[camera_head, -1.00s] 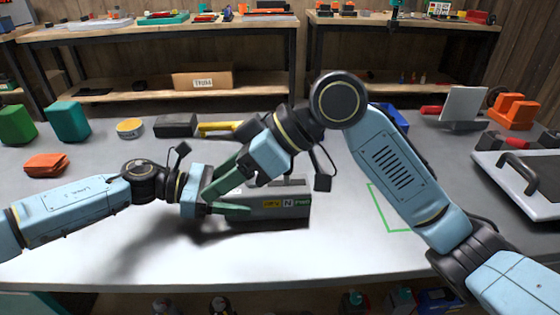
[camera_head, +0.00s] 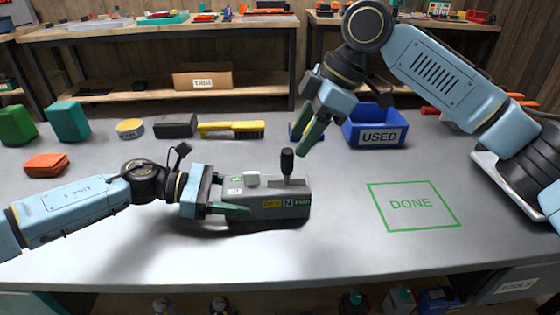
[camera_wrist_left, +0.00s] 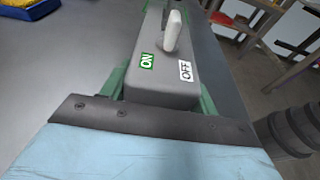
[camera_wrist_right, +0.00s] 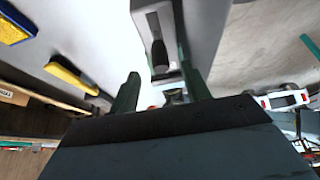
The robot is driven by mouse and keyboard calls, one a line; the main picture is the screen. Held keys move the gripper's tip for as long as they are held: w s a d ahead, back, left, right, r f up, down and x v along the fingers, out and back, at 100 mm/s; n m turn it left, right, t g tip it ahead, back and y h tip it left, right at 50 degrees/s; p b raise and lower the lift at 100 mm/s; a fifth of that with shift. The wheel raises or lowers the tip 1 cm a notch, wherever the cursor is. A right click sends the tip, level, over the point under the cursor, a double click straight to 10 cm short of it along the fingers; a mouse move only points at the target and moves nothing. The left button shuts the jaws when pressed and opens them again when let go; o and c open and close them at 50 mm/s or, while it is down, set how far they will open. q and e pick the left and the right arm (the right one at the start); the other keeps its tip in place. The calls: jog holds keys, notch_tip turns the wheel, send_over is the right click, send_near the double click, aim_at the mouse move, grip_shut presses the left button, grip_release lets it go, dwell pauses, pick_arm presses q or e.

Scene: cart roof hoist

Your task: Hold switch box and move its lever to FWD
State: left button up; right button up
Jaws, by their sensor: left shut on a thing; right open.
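The grey switch box (camera_head: 265,209) lies on the table. It has a black-knobbed lever (camera_head: 287,163) on top, and a yellow label, N and a green label on its front. The lever stands roughly upright near the N mark; its exact notch is hard to tell. My left gripper (camera_head: 232,209) is shut on the box's left end. My right gripper (camera_head: 309,135) is open and empty, above and behind the lever. In the right wrist view the lever (camera_wrist_right: 160,55) shows beyond the fingers.
A green DONE outline (camera_head: 412,206) lies on clear table to the right. A blue USED bin (camera_head: 378,135) stands behind, near my right gripper.

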aim_at(291, 152)
jog(key=shift+x, duration=2.3)
jog(key=c, duration=0.7)
jog(key=shift+o, duration=0.2)
jog(key=shift+d, duration=0.15)
